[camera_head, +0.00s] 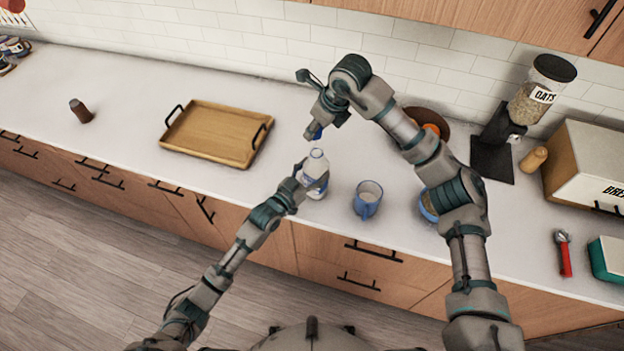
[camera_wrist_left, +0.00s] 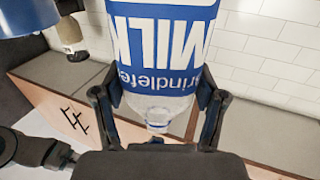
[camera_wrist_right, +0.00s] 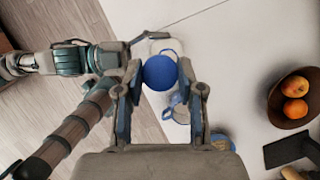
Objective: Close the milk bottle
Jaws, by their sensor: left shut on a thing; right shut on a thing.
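The white milk bottle (camera_head: 316,165) with a blue label is near the counter's front edge, roughly upright and with no cap on its neck. I cannot tell whether its base touches the counter. My left gripper (camera_head: 305,178) is shut on its side. The bottle's label (camera_wrist_left: 160,45) fills the left wrist view between the fingers. My right gripper (camera_head: 314,130) is above the bottle, shut on the round blue cap (camera_wrist_right: 160,73). In the right wrist view the cap hides part of the bottle below. The cap is apart from the bottle's neck.
A wooden tray (camera_head: 215,133) lies to the left. A fruit bowl (camera_wrist_right: 290,97) and an oats dispenser (camera_head: 530,95) are to the right. The counter left of the tray is mostly clear.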

